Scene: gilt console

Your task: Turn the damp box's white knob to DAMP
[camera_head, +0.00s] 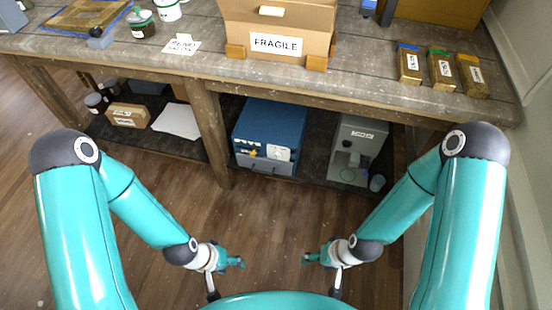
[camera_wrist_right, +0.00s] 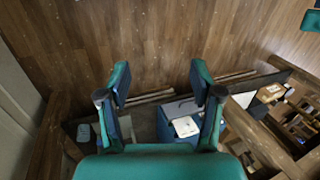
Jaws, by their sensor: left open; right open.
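A blue box (camera_head: 270,122) with a grey drawer front stands on the lower shelf under the bench; it appears to be the damp box. Its front carries a white panel (camera_head: 278,153) and a small yellow mark; the knob and its setting are too small to read. The box also shows in the right wrist view (camera_wrist_right: 178,108), partly behind the fingers. My left gripper (camera_head: 241,262) is open and empty, over the floor in front of the bench. My right gripper (camera_head: 306,258) is open and empty, facing it, also apart from the box.
A bench leg (camera_head: 209,131) rises left of the box. The bench top (camera_head: 365,80) overhangs the shelf and holds a FRAGILE carton (camera_head: 277,22). Floor before the shelf is clear.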

